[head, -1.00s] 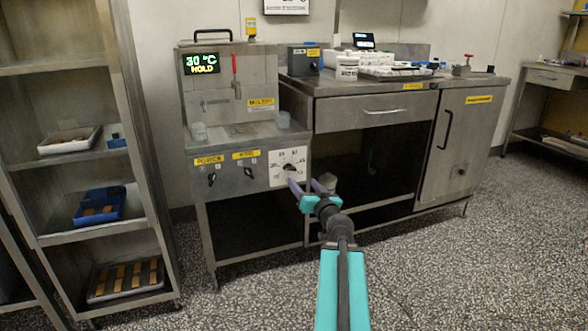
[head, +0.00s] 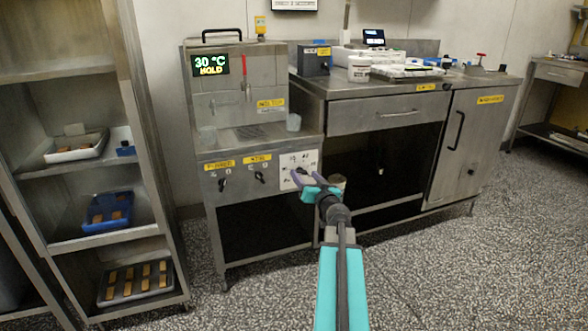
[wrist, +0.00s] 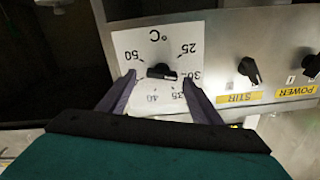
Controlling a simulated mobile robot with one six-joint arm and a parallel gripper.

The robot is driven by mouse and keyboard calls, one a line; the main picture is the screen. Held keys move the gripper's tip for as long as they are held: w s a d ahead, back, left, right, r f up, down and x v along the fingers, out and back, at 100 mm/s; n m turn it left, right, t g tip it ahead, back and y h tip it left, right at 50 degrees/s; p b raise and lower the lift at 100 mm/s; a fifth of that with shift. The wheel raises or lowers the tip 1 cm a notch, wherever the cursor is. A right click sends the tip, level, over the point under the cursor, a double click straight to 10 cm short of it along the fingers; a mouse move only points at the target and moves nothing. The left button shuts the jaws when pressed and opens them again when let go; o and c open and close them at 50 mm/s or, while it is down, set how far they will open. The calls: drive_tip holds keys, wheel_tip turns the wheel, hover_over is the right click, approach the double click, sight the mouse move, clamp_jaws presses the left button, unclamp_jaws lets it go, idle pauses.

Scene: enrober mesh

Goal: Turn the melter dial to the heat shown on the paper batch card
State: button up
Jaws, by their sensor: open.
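The melter (head: 235,95) is a steel unit whose display (head: 210,65) reads 30 °C HOLD. Its dial plate (head: 296,160) is white and sits at the right of the front panel. In the wrist view the black dial knob (wrist: 161,71) shows upside down on the plate, among the marks 25, 30, 35, 40 and 50. My gripper (wrist: 158,90) is open, with one finger on each side of the knob and a visible gap to it. In the head view my gripper (head: 305,184) covers part of the plate. I cannot make out a paper batch card.
Left of the dial are the STIR knob (wrist: 249,70) and the POWER switch (wrist: 311,66). A steel counter (head: 400,84) with tubs and a tray stands to the right. A shelf rack (head: 150,160) with trays stands left. The speckled floor in front is clear.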

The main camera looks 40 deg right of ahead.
drive_tip(key=shift+w+d, duration=0.3)
drive_tip(key=shift+w, duration=0.3)
drive_tip(key=shift+d, duration=0.15)
drive_tip(key=shift+w, duration=0.1)
drive_tip(key=shift+w, duration=0.1)
drive_tip(key=c, duration=1.1)
drive_tip(key=shift+o, duration=0.2)
drive_tip(key=shift+w+d+r, duration=0.1)
drive_tip(key=shift+d, duration=0.05)
drive_tip(key=shift+a+f, duration=0.2)
